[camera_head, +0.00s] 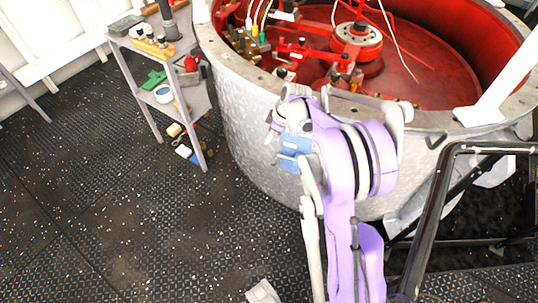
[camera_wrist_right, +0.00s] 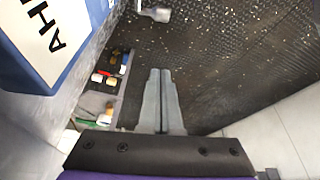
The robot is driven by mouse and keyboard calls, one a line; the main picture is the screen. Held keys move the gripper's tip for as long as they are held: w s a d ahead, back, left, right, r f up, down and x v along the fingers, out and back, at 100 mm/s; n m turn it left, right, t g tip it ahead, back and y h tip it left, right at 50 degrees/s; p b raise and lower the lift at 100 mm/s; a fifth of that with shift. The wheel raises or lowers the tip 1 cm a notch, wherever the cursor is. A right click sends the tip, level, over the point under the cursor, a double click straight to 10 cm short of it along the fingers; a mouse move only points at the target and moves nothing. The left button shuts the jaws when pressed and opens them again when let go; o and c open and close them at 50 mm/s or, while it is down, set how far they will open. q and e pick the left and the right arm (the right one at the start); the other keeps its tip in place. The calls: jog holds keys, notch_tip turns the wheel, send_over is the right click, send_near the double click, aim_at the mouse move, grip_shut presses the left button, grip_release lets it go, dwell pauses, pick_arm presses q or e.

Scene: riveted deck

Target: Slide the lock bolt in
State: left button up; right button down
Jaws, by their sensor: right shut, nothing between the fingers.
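My right gripper (camera_wrist_right: 160,74) is shut and empty in the right wrist view, its two grey fingers side by side above the dark floor. In the head view my purple right arm reaches up to the outer wall of the big drum. A blue and white box with black letters (camera_wrist_right: 48,38) is close at the upper left of the wrist view, beside the drum wall. Its blue part (camera_head: 294,152) also shows by my wrist in the head view.
The grey drum (camera_head: 243,125) has a red interior with red machinery (camera_head: 305,52). A grey shelf rack (camera_head: 193,102) holding tools and containers stands left of it. A dark tubular frame (camera_head: 430,205) is at the right. The textured floor (camera_head: 90,200) is clear at the left.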

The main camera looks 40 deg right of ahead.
notch_tip(320, 180, down, 11)
jog(key=b, duration=0.2)
jog(key=shift+b, duration=0.3)
jog(key=shift+s+d+f, duration=0.1)
jog(key=s+d, duration=0.3)
jog(key=s, duration=0.3)
jog(key=shift+s+d, duration=0.15)
jog(key=shift+d, duration=0.1)
jog(key=p+v, duration=0.2)
jog(key=v, duration=0.9)
jog(key=shift+p, duration=0.35)
